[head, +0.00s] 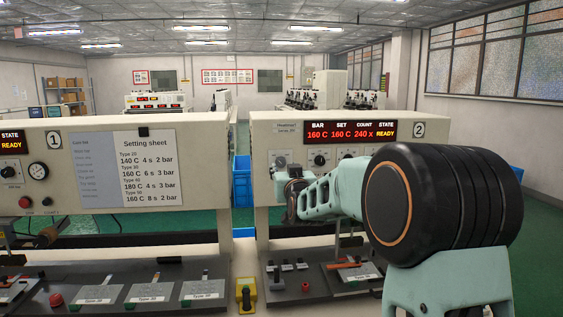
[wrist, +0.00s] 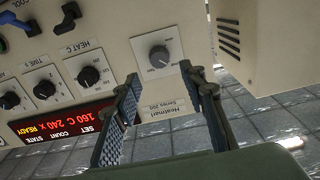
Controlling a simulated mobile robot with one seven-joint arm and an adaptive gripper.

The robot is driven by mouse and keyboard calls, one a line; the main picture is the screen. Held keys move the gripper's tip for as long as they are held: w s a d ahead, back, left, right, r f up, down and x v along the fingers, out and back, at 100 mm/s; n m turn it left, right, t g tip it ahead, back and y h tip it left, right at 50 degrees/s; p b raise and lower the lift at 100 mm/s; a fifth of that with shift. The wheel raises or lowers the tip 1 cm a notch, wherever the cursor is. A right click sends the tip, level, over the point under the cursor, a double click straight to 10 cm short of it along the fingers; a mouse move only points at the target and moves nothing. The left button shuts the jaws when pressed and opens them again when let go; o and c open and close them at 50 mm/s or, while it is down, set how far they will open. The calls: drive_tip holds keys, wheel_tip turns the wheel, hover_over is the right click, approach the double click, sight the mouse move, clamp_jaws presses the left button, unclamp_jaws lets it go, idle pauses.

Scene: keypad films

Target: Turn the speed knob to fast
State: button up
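Machine 2's front panel (head: 262,134) faces me, and the wrist view shows it upside down. A grey round knob (wrist: 159,56) on a pale square plate (wrist: 170,42) is there; its marks are too small to read, so I cannot tell that it is the speed knob. It also shows in the head view (head: 280,161). My gripper (wrist: 161,80) is open and empty. Its two fingers point toward the panel, to either side of the knob and apart from it. In the head view my gripper (head: 291,180) is at the panel's left part, below the knob.
Black knobs labelled HEAT C (wrist: 88,76) and TIME (wrist: 44,89) sit beside the grey knob. A red display (head: 350,132) reads 160 C, 240 x, READY. Machine 1 (head: 215,140) stands left, with a setting sheet (head: 150,165). Levers and a yellow-based switch (head: 246,295) are below.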

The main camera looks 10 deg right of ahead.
sight(282, 162)
drive_tip(key=shift+w+p, duration=0.7)
drive_tip(key=shift+w, duration=2.45)
clamp_jaws()
